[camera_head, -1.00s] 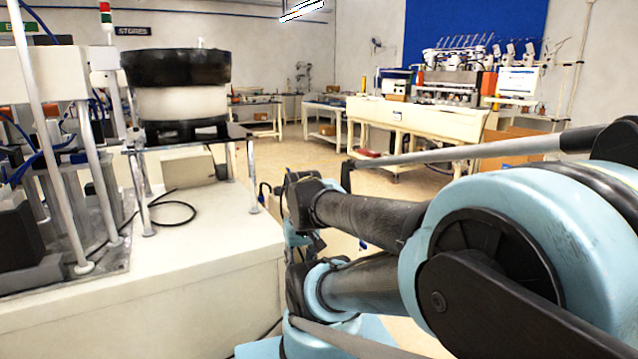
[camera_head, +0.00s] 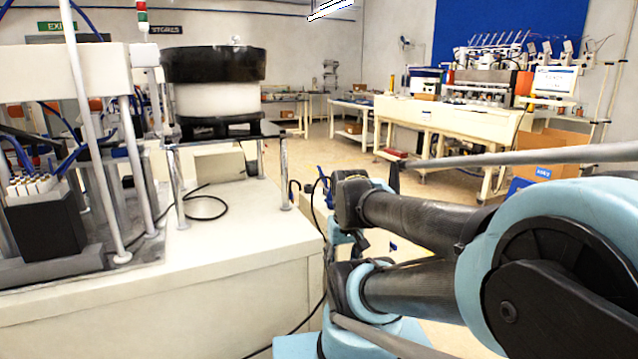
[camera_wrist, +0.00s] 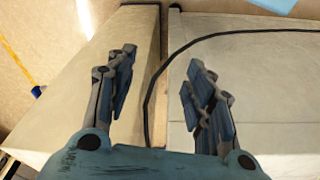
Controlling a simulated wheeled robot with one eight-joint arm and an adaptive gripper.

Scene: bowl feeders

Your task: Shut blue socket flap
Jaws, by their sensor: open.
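My gripper (camera_wrist: 163,62) is open and empty in the wrist view, its two blue-grey fingers spread apart above pale cabinet tops. No socket with a blue flap can be made out for sure in either view. A small blue piece (camera_wrist: 37,91) shows at the left cabinet's outer edge in the wrist view, too small to identify. In the head view my folded arm covers the right side, and I cannot make out the gripper's fingers there.
A black cable (camera_wrist: 149,105) crosses the gap between two cabinets below my gripper. In the head view a pale cabinet (camera_head: 235,222) bears a black-and-white bowl feeder (camera_head: 212,95) and a framed machine with a black bin (camera_head: 45,222). Open floor (camera_head: 318,150) lies behind.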

